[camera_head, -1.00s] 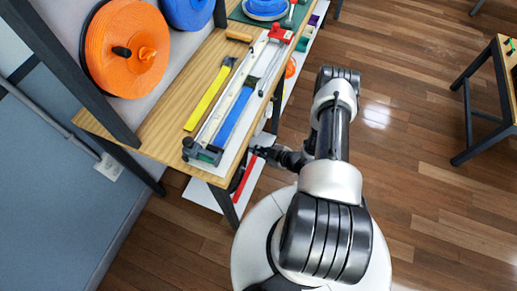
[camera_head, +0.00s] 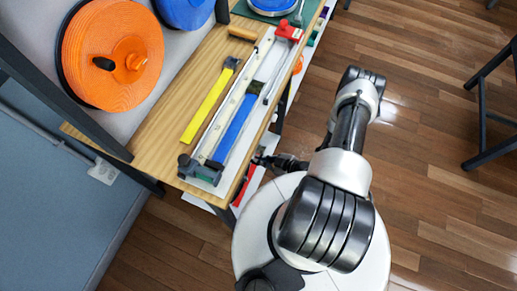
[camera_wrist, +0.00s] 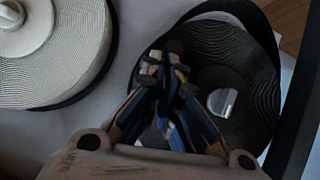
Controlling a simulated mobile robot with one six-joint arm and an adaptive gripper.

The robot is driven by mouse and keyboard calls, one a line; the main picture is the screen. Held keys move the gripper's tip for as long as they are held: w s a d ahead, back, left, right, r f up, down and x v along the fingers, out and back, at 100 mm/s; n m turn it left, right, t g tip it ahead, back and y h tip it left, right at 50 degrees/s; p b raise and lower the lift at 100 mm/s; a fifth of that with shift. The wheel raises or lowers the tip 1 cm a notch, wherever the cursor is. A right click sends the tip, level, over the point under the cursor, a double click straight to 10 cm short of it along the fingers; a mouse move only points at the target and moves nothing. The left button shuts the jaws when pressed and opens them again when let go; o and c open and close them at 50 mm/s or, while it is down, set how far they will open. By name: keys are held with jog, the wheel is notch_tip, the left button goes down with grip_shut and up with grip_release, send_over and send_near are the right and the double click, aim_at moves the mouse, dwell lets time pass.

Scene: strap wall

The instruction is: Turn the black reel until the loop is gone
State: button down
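The black reel (camera_wrist: 205,65) stands at the right in the wrist view, its ridged face towards me. A short light grey knob-like piece (camera_wrist: 222,102) sits on its face. My gripper (camera_wrist: 165,62) is in front of the reel's left part, left of the grey piece and apart from it in the picture. Its blue-sided fingers come together at the tips, with nothing clearly seen between them. I cannot tell whether the tips touch the reel. In the head view my gripper (camera_head: 262,159) is low beside the bench edge, partly hidden. No loop can be made out.
A white reel (camera_wrist: 55,55) is left of the black one in the wrist view. In the head view an orange reel (camera_head: 135,60) hangs above the wooden bench (camera_head: 165,125), which carries a yellow strip (camera_head: 208,103) and a long white fixture. Open floor lies right.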

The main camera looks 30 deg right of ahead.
jog(key=shift+w+f+b, duration=0.1)
jog(key=shift+f+b, duration=0.2)
jog(key=shift+f, duration=1.6)
jog(key=shift+f, duration=0.1)
